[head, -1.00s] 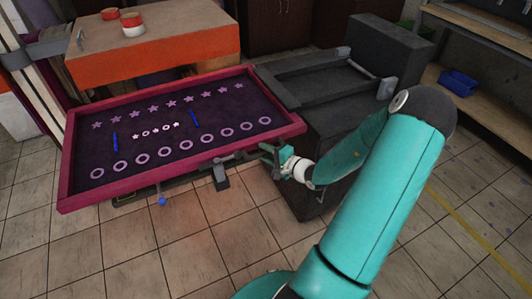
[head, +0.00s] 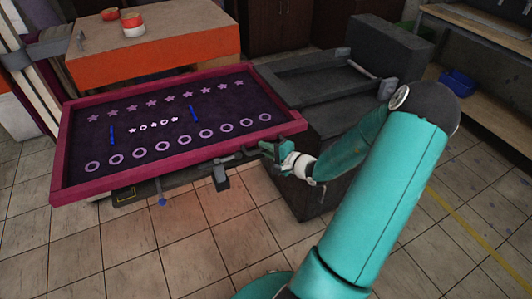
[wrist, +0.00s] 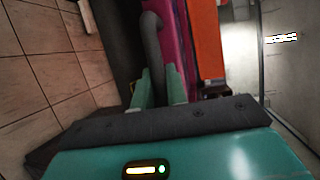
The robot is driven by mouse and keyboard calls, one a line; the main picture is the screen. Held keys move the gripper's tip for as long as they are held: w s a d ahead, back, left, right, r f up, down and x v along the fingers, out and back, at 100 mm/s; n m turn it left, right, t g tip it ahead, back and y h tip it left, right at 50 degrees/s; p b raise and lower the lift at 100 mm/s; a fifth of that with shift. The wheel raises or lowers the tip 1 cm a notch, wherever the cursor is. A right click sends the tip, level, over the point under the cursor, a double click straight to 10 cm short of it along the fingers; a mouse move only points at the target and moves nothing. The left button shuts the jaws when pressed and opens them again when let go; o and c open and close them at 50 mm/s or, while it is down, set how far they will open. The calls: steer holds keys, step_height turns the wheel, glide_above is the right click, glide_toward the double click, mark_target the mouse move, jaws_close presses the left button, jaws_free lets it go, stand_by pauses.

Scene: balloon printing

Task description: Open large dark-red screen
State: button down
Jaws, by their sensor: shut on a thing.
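The large dark-red screen (head: 180,166) is a wide frame with a dark mesh bearing printed stars and rings. It lies nearly flat, slightly tilted, at left centre in the head view. Its frame also shows as a magenta strip in the wrist view (wrist: 178,45). A dark grey handle (wrist: 152,45) curves down beside the frame. My gripper (head: 270,150) is at the screen's front right corner. In the wrist view its teal fingers (wrist: 158,88) are shut around the handle. The fingertip contact is small in the head view.
An orange-sided table (head: 155,62) with red-and-white tape rolls (head: 132,24) stands behind the screen. A dark grey machine body (head: 330,85) stands right of it. A blue bin (head: 457,82) sits on a shelf at right. Tiled floor in front is open.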

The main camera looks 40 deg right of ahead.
steer(key=s+d+r+m+t, duration=0.1)
steer(key=d+r, duration=0.2)
steer(key=r, duration=0.7)
steer(key=s+d+r+m, duration=0.1)
steer(key=d+r+m, duration=0.1)
steer(key=r, duration=0.9)
steer(key=d+r+m+t, duration=0.1)
steer(key=d+r, duration=0.2)
steer(key=r, duration=0.7)
steer(key=s+d+r+m+t, duration=0.1)
steer(key=s+d+r+m, duration=0.2)
steer(key=d+r, duration=0.6)
steer(key=s+d+r+m+t, duration=0.1)
steer(key=s+d+r+m, duration=0.1)
steer(key=d+r, duration=0.7)
steer(key=shift+s+d+r+m, duration=0.4)
steer(key=shift+s+r, duration=0.05)
steer(key=shift+r, duration=1.65)
